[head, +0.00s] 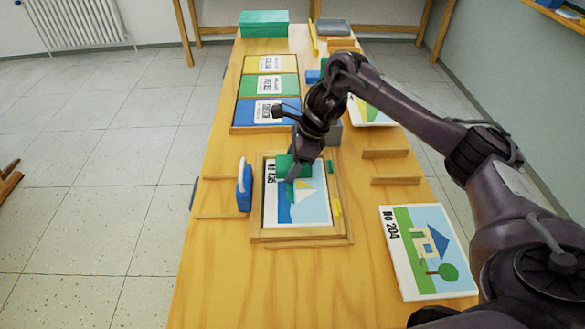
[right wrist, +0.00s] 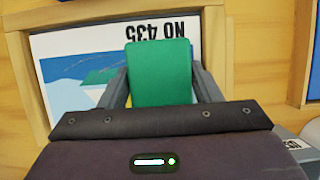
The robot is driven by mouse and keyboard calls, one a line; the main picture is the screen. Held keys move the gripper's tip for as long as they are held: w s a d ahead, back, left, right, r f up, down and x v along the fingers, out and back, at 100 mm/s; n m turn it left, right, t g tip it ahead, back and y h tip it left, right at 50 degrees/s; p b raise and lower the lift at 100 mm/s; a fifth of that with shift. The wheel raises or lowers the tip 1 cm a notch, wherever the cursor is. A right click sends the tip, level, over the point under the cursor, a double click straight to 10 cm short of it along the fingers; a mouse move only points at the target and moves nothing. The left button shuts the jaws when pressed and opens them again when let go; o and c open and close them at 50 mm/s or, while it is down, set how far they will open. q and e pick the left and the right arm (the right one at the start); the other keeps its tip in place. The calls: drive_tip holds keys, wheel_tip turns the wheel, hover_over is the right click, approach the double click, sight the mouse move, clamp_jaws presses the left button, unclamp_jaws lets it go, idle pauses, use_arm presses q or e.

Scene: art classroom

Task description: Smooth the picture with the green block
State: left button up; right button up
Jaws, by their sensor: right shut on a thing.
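The picture (head: 308,213) shows a sailboat on blue water and lies in a wooden frame (head: 300,235) on the table. Its label reads NO 435 in the right wrist view (right wrist: 75,46). My right gripper (head: 298,172) is shut on the green block (right wrist: 160,72), which is over the picture's upper left part in the head view (head: 284,163). I cannot tell whether the block touches the picture. My fingers sit on both sides of the block. My left gripper is not in view.
A house picture, NO 204 (head: 427,250), lies at right. Wooden strips (head: 386,153) lie right of the frame. Coloured trays (head: 266,87) and a green box (head: 264,23) are farther back. The near table is clear.

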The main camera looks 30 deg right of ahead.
sight(288, 213)
drive_tip(key=shift+w+d+f, duration=0.1)
drive_tip(key=shift+w+d, duration=0.15)
drive_tip(key=shift+w, duration=0.15)
drive_tip(key=shift+s, duration=0.1)
drive_tip(key=shift+s+a, duration=0.15)
drive_tip(key=shift+s, duration=0.15)
drive_tip(key=shift+s+a+p, duration=0.15)
drive_tip(key=shift+s+a, duration=0.2)
drive_tip(key=shift+s, duration=0.35)
drive_tip(key=shift+s+a+p, duration=0.2)
drive_tip(key=shift+s+a, duration=0.1)
drive_tip(key=shift+s, duration=0.35)
drive_tip(key=shift+s+a+p, duration=0.15)
drive_tip(key=shift+s+a, duration=0.2)
drive_tip(key=shift+s, duration=0.35)
drive_tip(key=shift+s+a, duration=0.6)
drive_tip(key=shift+s, duration=0.65)
drive_tip(key=shift+s+a, duration=0.65)
drive_tip(key=shift+s, duration=0.55)
drive_tip(key=shift+s+a, duration=0.6)
drive_tip(key=shift+s, duration=0.65)
